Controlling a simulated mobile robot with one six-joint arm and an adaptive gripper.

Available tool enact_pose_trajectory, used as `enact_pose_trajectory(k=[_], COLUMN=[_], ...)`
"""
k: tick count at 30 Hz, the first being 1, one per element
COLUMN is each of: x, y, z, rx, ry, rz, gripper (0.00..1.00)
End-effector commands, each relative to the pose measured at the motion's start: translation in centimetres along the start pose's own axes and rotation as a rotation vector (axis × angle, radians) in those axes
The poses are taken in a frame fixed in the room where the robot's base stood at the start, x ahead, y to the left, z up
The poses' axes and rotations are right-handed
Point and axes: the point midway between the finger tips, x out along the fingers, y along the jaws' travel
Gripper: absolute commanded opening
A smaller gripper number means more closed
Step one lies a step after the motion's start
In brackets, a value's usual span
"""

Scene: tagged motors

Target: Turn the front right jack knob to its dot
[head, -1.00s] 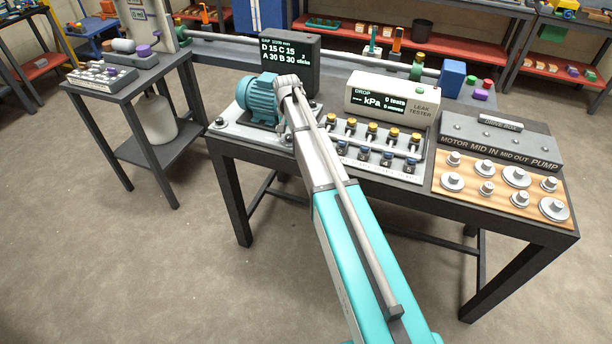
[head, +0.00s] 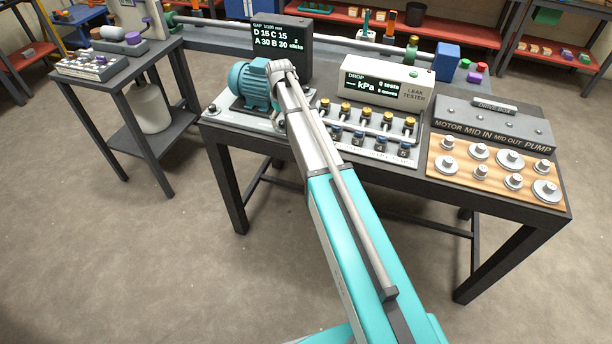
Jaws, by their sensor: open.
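The teal motor (head: 250,84) sits on a light base plate (head: 225,117) at the left end of the dark bench. A dark round knob (head: 212,108) shows at the plate's front left corner. The front right corner is behind my arm, so the front right jack knob and its dot are hidden. My arm reaches over the bench, and its wrist is just right of the motor. My gripper is hidden behind the arm, and any contact with a knob cannot be seen. A black display (head: 283,42) behind the motor reads D 15, C 15, A 30, B 30.
Right of my arm stands a row of yellow-topped and blue fittings (head: 368,132). Behind it is the leak tester (head: 388,84). Farther right are a grey drive box (head: 495,122) and a wooden board (head: 445,164) with several metal pieces. A side table (head: 110,70) stands left.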

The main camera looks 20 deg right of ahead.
Motion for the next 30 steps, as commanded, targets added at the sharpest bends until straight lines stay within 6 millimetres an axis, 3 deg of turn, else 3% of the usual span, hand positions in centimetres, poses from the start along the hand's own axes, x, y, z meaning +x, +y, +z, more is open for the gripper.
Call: enact_pose_trajectory(k=[17,30], x=[0.0,-4.1], y=[0.0,-0.1], z=[0.0,0.0], rx=[-0.383,-0.39], ry=[0.0,0.0], rz=[0.0,0.0], gripper=[0.79,0.79])
